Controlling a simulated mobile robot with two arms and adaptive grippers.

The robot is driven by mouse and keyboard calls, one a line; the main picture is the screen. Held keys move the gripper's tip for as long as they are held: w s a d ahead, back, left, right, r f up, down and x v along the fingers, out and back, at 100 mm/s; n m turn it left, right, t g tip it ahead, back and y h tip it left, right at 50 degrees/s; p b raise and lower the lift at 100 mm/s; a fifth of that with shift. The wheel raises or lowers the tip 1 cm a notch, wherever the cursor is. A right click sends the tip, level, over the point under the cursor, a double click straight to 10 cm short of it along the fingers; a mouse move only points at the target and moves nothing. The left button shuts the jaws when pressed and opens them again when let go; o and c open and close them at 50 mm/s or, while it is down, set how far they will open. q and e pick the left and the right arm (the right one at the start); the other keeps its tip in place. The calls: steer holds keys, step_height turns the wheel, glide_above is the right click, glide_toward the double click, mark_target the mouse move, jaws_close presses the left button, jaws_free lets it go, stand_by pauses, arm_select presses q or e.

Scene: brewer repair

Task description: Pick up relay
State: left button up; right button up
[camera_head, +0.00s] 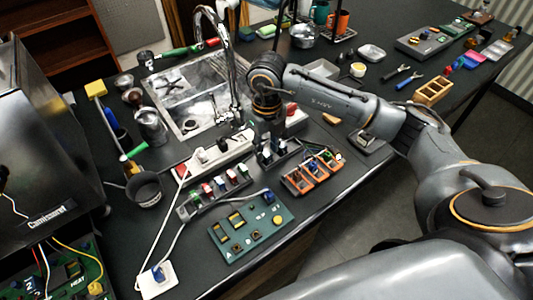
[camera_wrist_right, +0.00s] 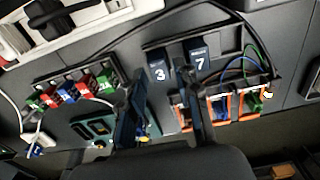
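Two dark blue relays marked 3 (camera_wrist_right: 160,72) and 7 (camera_wrist_right: 199,62) stand side by side in a black holder (camera_wrist_right: 235,38) in the right wrist view. In the head view the relays show small in the holder, just below my right gripper (camera_head: 268,138). The right gripper (camera_wrist_right: 160,85) is open and points down. In the wrist view its fingertips lie either side of relay 3, the right one overlapping the edge near relay 7. I cannot tell whether they touch. Nothing is held. My left gripper is out of view.
A rack of coloured relays (camera_head: 213,189), a green circuit board (camera_head: 251,228) and an orange-framed block with wires (camera_head: 313,173) lie close by. A white power strip (camera_head: 220,152) with a cable is behind the rack. The sink (camera_head: 190,100) and tap are further back. The counter's front edge is near.

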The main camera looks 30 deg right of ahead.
steer(key=shift+f, duration=0.5)
jaws_close()
steer(key=shift+r, duration=0.1)
